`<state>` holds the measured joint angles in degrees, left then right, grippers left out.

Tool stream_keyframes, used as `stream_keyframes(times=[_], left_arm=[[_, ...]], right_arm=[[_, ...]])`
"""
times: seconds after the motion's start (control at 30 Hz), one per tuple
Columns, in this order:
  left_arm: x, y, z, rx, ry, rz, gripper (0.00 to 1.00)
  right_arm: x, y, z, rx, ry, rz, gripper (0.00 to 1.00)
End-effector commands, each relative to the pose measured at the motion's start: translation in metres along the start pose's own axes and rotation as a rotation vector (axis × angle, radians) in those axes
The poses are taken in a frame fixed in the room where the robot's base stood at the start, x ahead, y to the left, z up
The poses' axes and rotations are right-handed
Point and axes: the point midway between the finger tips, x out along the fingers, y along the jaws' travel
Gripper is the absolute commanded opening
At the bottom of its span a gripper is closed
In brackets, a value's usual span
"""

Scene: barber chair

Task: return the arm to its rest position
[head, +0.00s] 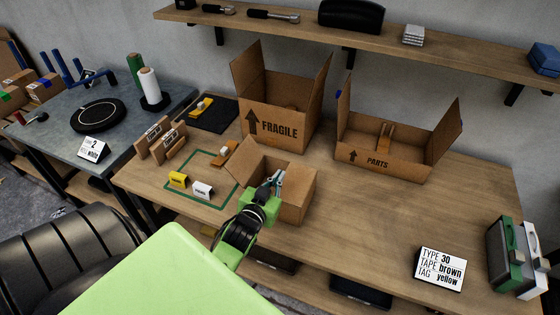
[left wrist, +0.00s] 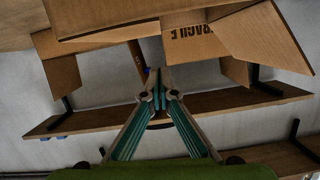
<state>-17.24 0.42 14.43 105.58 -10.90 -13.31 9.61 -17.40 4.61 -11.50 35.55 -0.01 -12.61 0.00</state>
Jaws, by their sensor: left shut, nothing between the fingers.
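My left gripper (head: 275,180) is shut and empty. In the head view it is over the small open cardboard box (head: 297,208) at the front middle of the wooden table (head: 360,230), with my green and black wrist in front of the box. I cannot tell how far above the box the fingers are. In the left wrist view the fingertips (left wrist: 157,85) are together, with nothing between them. The FRAGILE box (left wrist: 205,40) shows beyond them, at the top of that view. My right gripper is not in view.
The open FRAGILE box (head: 279,118) and PARTS box (head: 385,152) stand at the back. Yellow (head: 178,180) and white (head: 203,190) tags lie left of the small box. A label sign (head: 440,268) stands front right. A shelf (head: 300,27) runs above. The table's middle right is clear.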

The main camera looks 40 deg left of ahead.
Motion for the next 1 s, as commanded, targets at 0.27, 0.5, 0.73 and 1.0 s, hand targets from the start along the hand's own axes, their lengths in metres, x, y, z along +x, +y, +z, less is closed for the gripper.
stream_keyframes(times=[0.27,0.5,0.73,1.0], left_arm=[[-0.058,-0.001,0.005,0.000,-0.003,0.000,0.00],[-0.076,-0.002,0.003,0.000,-0.001,0.000,0.00],[-0.078,-0.001,0.003,0.000,-0.005,0.002,0.00],[-0.096,0.037,0.034,0.025,-0.253,0.083,0.00]], right_arm=[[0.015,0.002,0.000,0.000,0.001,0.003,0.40],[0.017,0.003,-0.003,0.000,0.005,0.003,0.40],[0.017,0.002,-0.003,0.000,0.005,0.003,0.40],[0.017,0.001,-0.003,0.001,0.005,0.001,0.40]])
